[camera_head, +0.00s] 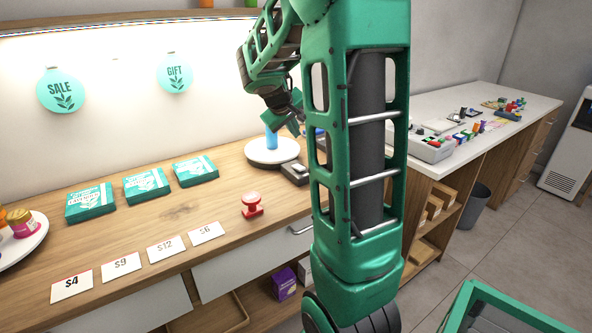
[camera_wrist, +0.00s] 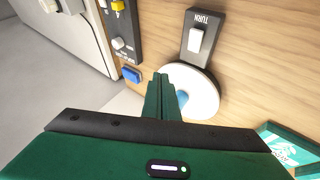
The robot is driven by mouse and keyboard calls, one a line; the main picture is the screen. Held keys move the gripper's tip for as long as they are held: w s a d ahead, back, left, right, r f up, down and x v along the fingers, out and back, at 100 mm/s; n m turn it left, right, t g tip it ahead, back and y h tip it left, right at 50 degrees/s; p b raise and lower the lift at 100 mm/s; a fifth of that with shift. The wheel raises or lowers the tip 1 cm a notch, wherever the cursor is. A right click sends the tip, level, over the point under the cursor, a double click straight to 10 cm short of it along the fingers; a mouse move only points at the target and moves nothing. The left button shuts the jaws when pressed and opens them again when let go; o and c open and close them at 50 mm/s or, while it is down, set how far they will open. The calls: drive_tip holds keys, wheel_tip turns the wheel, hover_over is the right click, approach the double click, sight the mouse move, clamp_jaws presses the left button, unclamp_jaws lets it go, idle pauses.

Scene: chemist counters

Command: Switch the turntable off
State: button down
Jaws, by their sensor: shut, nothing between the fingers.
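The turntable (camera_head: 272,152) is a round white disc on the wooden counter, and it also shows in the wrist view (camera_wrist: 207,92). A blue object (camera_head: 271,139) stands on it, partly hidden by my fingers in the wrist view (camera_wrist: 182,99). Its dark switch box, labelled TURN, carries a pale rocker switch (camera_wrist: 196,40) and sits beside the disc; the box also shows in the head view (camera_head: 295,171). I cannot tell which way the rocker is tipped. My gripper (camera_head: 292,126) is shut and empty above the turntable; its fingers (camera_wrist: 166,85) appear over the disc's edge, apart from the switch.
A red stamp-like object (camera_head: 252,206), price cards (camera_head: 121,264) and green boxes (camera_head: 147,185) occupy the counter. A white-topped counter (camera_head: 462,150) stands at right.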

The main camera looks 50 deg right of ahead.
drive_tip(key=shift+f, duration=0.1)
approach(300, 165)
drive_tip(key=shift+w+d+r+x, duration=0.1)
drive_tip(key=shift+w+x, duration=0.05)
drive_tip(key=shift+x, duration=0.7)
drive_tip(key=shift+w+d+r+x, duration=0.1)
drive_tip(key=shift+r+x, duration=0.05)
drive_tip(key=shift+x, duration=0.7)
drive_tip(key=shift+w+d+r+x, duration=0.1)
drive_tip(key=shift+w+x, duration=0.05)
drive_tip(key=shift+x, duration=0.7)
drive_tip(key=shift+f, duration=0.1)
drive_tip(key=shift+s+f, duration=0.15)
drive_tip(key=shift+f, duration=0.1)
drive_tip(key=shift+s+f, duration=0.1)
drive_tip(key=shift+f, duration=0.1)
idle(0.7)
drive_tip(key=shift+s+a+f, duration=0.15)
drive_tip(key=shift+s+f, duration=0.1)
drive_tip(key=shift+f, duration=0.2)
idle(0.4)
drive_tip(key=shift+w+r, duration=0.1)
drive_tip(key=shift+r, duration=0.05)
drive_tip(key=shift+w+r, duration=0.2)
drive_tip(key=shift+r, duration=0.1)
